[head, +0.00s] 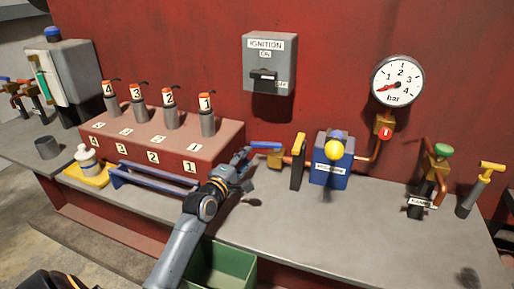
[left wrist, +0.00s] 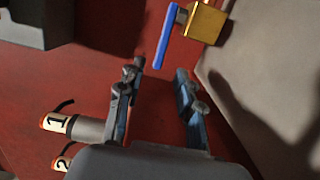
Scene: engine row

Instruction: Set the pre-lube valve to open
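A brass valve body (head: 276,159) with a blue lever handle (head: 265,144) sits low by the red wall, left of a blue box (head: 331,160). I take it for the pre-lube valve; no readable label on it shows. The lever points left from the body. My left gripper (head: 247,160) is near the lever's left end. In the left wrist view, the gripper (left wrist: 158,90) is open and empty, with the blue lever (left wrist: 166,38) just beyond its fingertips and the brass body (left wrist: 205,22) to the right. They look apart. My right gripper is not in view.
The blue box has a yellow ball and a small label. A pressure gauge (head: 397,82) reads low. An ignition switch box (head: 269,66) hangs above. A red block (head: 165,145) with numbered cylinders stands left, a green bin (head: 221,268) below. The grey bench (head: 290,220) is mostly clear in front.

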